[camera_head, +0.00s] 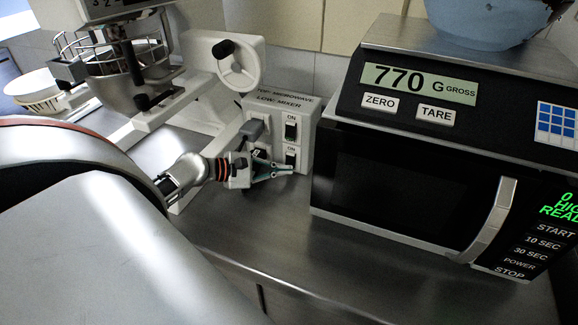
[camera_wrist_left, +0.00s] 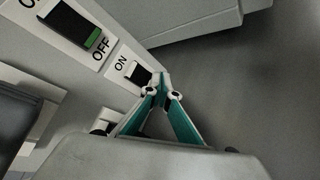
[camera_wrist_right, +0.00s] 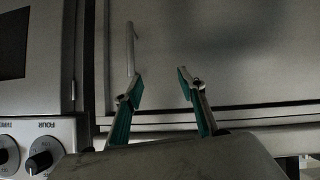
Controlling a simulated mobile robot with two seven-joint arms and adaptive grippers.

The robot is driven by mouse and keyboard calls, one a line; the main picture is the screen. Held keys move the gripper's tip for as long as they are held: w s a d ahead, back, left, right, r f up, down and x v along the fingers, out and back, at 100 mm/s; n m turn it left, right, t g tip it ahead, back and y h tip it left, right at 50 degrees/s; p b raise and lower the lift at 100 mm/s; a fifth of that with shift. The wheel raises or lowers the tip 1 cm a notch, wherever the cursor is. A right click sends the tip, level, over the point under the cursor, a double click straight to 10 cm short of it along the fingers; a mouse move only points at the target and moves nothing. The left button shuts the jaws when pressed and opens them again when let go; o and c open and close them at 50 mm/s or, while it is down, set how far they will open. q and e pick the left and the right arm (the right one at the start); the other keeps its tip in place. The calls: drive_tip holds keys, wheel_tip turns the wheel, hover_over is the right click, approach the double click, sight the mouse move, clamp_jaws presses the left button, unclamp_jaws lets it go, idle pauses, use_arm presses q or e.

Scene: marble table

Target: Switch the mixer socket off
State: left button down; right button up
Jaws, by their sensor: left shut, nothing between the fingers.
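The socket box (camera_head: 308,122) is a pale box on the counter with a label that reads top microwave, low mixer. Its upper switch (camera_head: 291,129) is black under an ON mark, and in the left wrist view this switch (camera_wrist_left: 78,27) shows a green part beside OFF. The lower mixer switch (camera_head: 290,157) also shows in the left wrist view (camera_wrist_left: 141,75), partly hidden by my fingertips. My left gripper (camera_head: 290,171) is shut and empty, its tips right at the lower switch; I cannot tell if they touch. My right gripper (camera_wrist_right: 158,82) is open and empty, away from the box.
A microwave (camera_head: 410,180) with a scale (camera_head: 440,95) on top stands close to the right of the box. A stand mixer (camera_head: 150,75) is at the left. The counter (camera_head: 270,235) in front is clear. The right wrist view shows a cabinet door (camera_wrist_right: 210,50) and knobs (camera_wrist_right: 40,160).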

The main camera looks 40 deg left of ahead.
use_arm(q)
drive_tip(key=shift+w, duration=0.2)
drive_tip(key=shift+s, duration=0.15)
idle(0.4)
drive_tip(key=shift+s+d+r+p, duration=0.1)
drive_tip(key=shift+s+r+p, duration=0.05)
drive_tip(key=shift+s+p, duration=0.25)
drive_tip(key=shift+s+d, duration=0.1)
drive_tip(key=shift+s, duration=0.15)
